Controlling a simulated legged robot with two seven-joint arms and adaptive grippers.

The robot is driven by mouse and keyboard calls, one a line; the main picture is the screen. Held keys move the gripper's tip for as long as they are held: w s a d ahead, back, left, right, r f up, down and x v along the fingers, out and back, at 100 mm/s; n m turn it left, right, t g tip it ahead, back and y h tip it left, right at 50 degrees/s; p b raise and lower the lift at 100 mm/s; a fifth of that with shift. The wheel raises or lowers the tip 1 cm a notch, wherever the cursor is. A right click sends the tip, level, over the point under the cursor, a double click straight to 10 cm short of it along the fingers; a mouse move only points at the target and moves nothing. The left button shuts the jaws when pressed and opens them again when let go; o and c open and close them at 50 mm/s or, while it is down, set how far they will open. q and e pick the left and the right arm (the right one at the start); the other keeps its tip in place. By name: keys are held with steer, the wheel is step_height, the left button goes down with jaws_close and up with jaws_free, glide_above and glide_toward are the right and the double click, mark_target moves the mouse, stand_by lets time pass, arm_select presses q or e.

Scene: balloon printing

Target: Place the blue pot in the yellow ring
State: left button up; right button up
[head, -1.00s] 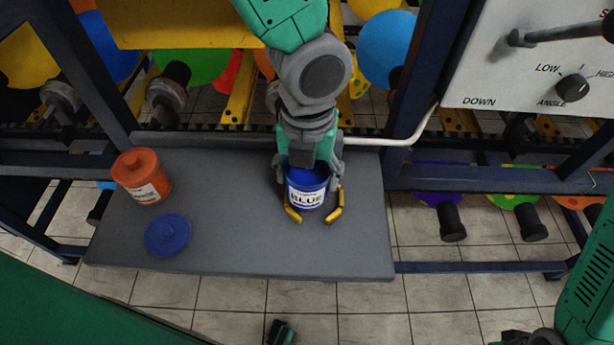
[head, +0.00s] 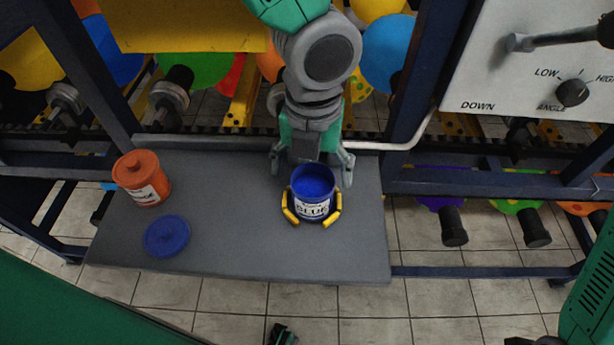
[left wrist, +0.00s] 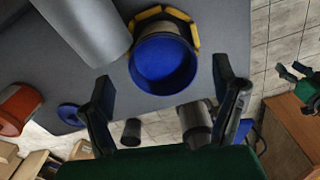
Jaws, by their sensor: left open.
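The blue pot (head: 314,186) stands upright on the grey table, its open top showing blue and its white label facing the front. The yellow ring (head: 290,216), made of separate curved pieces, surrounds the pot's base; the far side is hidden in the head view. In the left wrist view, the pot (left wrist: 163,65) has ring pieces (left wrist: 194,38) along its edge. My left gripper (head: 312,165) is open behind the pot, its fingers spread and apart from it. Its fingers also show in the left wrist view (left wrist: 165,102).
An orange lidded pot (head: 142,178) and a flat blue lid (head: 167,236) are on the left of the grey table (head: 235,245). A control panel (head: 545,60) is at upper right. Dark frame posts and a rail stand behind the table. The table's front middle is clear.

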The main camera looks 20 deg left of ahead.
arm_select(q)
step_height(320, 180, up, 8)
stand_by(0.5)
